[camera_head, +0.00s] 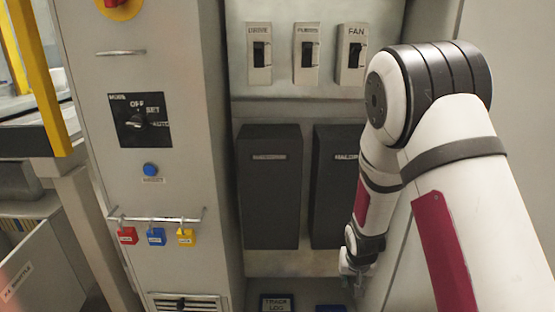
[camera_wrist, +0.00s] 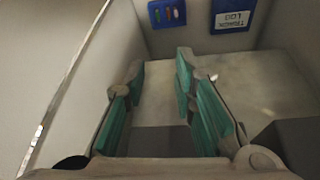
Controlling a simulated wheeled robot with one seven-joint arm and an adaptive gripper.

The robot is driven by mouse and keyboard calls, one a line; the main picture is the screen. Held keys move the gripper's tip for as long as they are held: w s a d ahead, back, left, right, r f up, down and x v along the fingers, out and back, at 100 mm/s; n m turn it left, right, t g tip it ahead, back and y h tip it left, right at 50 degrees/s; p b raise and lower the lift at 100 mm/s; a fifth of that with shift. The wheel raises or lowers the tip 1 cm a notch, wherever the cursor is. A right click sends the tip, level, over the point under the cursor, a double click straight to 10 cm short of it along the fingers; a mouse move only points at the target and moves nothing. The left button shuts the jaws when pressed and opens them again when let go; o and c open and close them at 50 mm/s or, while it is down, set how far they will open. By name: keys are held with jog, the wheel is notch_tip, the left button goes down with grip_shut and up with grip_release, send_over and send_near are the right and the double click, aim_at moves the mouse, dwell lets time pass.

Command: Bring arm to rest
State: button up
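My white and dark-red arm reaches down at the right in the head view. My gripper (camera_head: 352,272) hangs low beside the right dark box (camera_head: 335,190), near the bottom of the cabinet recess. In the wrist view my gripper (camera_wrist: 160,75) has its two teal-padded fingers apart, with nothing between them. The fingertips point towards a wall with a blue holder (camera_wrist: 167,13) and a blue-framed track log sign (camera_wrist: 233,15). I cannot see either finger touching anything.
Three labelled switches (camera_head: 306,53) sit above the dark boxes. The left panel has a rotary selector (camera_head: 140,119), a blue button (camera_head: 151,170) and hanging red (camera_head: 127,236), blue (camera_head: 156,237) and yellow (camera_head: 186,237) padlocks. A yellow post (camera_head: 42,80) stands far left. A panel wall is close on the right.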

jog(key=s+a+r+g+y, duration=0.1)
jog(key=s+r, duration=0.7)
jog(key=r, duration=0.3)
jog(key=s+r+g, duration=0.1)
jog(key=s+r, duration=0.8)
jog(key=r, duration=0.2)
jog(key=s+r+n+g, duration=0.1)
jog(key=s+r, duration=0.3)
jog(key=s, duration=0.8)
jog(key=s+r+n+g, duration=0.1)
jog(key=s+r, duration=0.3)
jog(key=s, duration=0.7)
notch_tip(320, 180, up, 26)
jog(key=t+p, duration=0.4)
jog(key=p, duration=2.1)
jog(key=shift+w, duration=0.15)
jog(key=shift+a+r, duration=0.1)
